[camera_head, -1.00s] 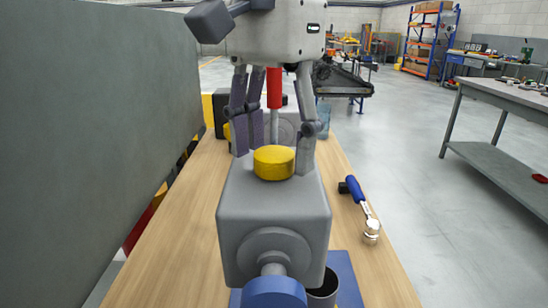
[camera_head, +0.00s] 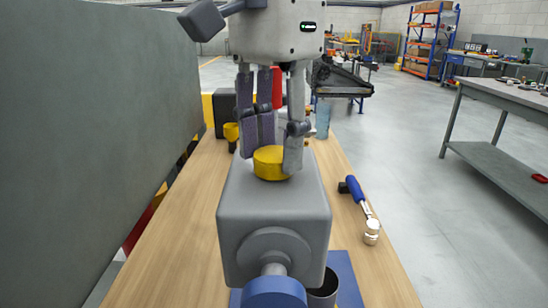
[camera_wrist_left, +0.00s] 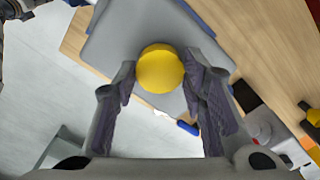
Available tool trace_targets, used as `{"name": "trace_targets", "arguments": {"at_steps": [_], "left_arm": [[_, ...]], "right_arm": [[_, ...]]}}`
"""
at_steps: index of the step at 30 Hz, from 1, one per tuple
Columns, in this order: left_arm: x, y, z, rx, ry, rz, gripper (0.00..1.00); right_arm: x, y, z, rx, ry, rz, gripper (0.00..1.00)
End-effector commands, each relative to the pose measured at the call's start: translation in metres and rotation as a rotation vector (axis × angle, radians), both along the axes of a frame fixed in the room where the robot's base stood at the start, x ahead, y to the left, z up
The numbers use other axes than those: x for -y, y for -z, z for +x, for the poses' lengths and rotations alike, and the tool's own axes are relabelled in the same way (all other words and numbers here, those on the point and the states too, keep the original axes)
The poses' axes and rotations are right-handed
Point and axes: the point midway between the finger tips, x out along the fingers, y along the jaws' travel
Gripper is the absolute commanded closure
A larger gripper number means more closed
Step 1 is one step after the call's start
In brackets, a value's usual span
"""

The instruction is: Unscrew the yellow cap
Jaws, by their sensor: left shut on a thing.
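The yellow cap (camera_head: 271,163) is a short round disc on top of a grey box-shaped housing (camera_head: 273,210). My left gripper (camera_head: 273,160) comes down from above, with its fingers closed around the cap's sides. In the left wrist view the cap (camera_wrist_left: 160,68) sits between the fingertips of the left gripper (camera_wrist_left: 160,80), over the grey housing (camera_wrist_left: 125,25). The cap still rests at the housing's top face; I cannot tell whether it is loose. My right gripper is not in view.
The housing stands on a wooden bench (camera_head: 170,240). A blue mat (camera_head: 345,275) and a dark cup (camera_head: 322,292) are at the front. A grey panel (camera_head: 100,130) borders the left side.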

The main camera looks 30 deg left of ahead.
Motion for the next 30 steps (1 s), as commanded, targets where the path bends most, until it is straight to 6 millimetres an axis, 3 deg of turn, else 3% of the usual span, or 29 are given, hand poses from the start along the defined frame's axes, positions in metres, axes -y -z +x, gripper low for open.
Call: {"name": "trace_targets", "arguments": {"at_steps": [7,11,19,27,30], "left_arm": [[0.0001,0.0005,0.0004,-0.001,-0.607,0.0,0.86],[0.0001,0.0006,0.0004,-0.001,-0.739,-0.001,0.86],[0.0001,0.0007,0.0005,-0.001,-0.777,-0.001,0.86],[0.0,0.0009,0.0005,-0.001,-1.42,0.0,0.86],[0.0,0.0009,0.0005,-0.001,-1.561,0.001,0.86]], "right_arm": [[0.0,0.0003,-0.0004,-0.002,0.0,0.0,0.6],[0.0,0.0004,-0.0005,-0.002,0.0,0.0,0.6],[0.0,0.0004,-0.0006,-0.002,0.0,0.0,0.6],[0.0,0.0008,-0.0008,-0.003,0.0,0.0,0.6],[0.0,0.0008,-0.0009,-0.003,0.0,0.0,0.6]]}}
